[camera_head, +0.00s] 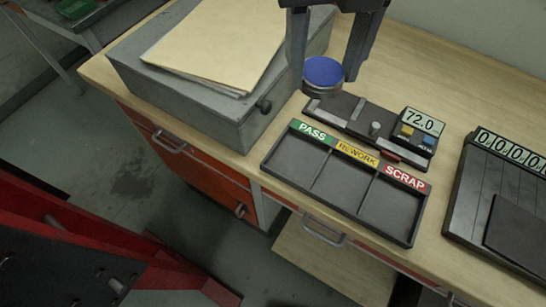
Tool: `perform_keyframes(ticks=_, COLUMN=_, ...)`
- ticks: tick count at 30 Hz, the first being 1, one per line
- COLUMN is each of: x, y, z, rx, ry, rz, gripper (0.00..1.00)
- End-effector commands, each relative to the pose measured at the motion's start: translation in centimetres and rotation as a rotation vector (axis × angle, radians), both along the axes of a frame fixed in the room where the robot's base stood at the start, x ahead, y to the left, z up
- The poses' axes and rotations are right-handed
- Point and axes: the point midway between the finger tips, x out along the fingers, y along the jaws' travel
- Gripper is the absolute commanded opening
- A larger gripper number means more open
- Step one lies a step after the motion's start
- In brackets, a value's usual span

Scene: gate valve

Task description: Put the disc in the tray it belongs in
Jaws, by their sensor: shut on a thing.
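A round disc with a blue top and a metal side (322,72) is between the fingers of my gripper (327,72). My gripper is shut on it. The disc is over or at the left end of a dark gauge (348,112) whose display reads 72.0; I cannot tell whether it touches the gauge. In front of the gauge is a dark tray (411,239) with three empty compartments. Their labels are a green PASS (312,132), a yellow REWORK (357,153) and a red SCRAP (405,179).
A grey box (185,110) with papers (220,45) on it stands left of the gauge. A dark device (490,205) with a digit display is at the right. The wooden bench (455,85) is clear behind the gauge. Its front edge runs close to the tray.

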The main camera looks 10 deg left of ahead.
Motion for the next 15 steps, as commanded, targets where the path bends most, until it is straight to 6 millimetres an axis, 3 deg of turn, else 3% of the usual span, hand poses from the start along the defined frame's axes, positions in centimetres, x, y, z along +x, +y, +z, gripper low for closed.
perform_keyframes(ticks=6, x=0.6, y=0.1, z=0.1, rx=0.009, ry=-0.003, rz=0.239, gripper=0.00)
perform_keyframes(ticks=10, x=0.6, y=0.1, z=-0.1, rx=0.009, ry=-0.004, rz=0.309, gripper=0.00)
perform_keyframes(ticks=15, x=0.5, y=0.0, z=-2.3, rx=0.007, ry=0.000, rz=0.331, gripper=0.00)
